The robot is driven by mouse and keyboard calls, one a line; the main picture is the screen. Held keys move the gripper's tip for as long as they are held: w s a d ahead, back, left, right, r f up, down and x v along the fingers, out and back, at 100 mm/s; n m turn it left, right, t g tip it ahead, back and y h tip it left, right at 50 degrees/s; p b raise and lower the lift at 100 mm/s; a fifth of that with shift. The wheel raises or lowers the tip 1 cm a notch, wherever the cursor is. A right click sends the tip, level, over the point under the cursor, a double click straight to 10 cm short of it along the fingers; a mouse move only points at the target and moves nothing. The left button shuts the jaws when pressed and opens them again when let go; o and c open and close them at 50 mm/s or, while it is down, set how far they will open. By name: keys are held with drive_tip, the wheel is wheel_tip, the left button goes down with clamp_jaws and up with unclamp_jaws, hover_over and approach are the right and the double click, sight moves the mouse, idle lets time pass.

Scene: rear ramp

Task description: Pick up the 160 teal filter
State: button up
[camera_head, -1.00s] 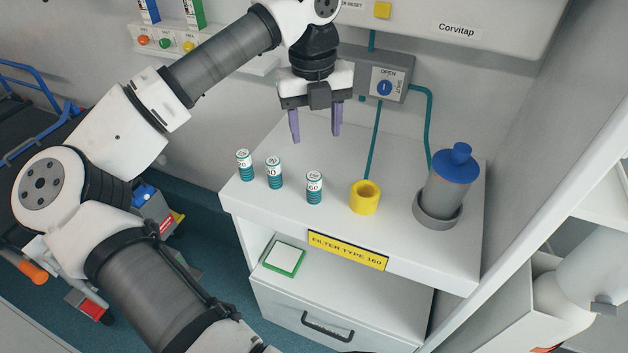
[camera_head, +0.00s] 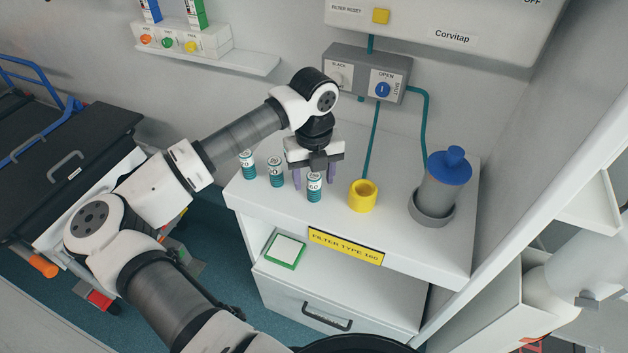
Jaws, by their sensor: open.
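Several small teal-and-white filters stand upright in a row on the white counter. The right one (camera_head: 314,188) shows "60" on its white band, with its first digit not readable; I take it as the 160. The middle filter (camera_head: 275,172) and the left filter (camera_head: 247,165) stand to its left. My gripper (camera_head: 314,178) points down over the right filter, with its purple fingers open, one on each side in the picture. Whether the fingers touch it, or how deep they reach, I cannot tell. The gripper body hides the counter behind.
A yellow ring-shaped holder (camera_head: 363,196) stands close to the right of the gripper. A grey canister with a blue cap (camera_head: 447,180) sits in a grey cup farther right. A yellow "FILTER TYPE 160" label (camera_head: 346,247) marks the counter's front edge (camera_head: 420,262).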

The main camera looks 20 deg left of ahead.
drive_tip(key=shift+f, duration=0.4)
drive_tip(key=shift+c, duration=0.4)
drive_tip(key=c, duration=1)
drive_tip(key=shift+o, duration=0.2)
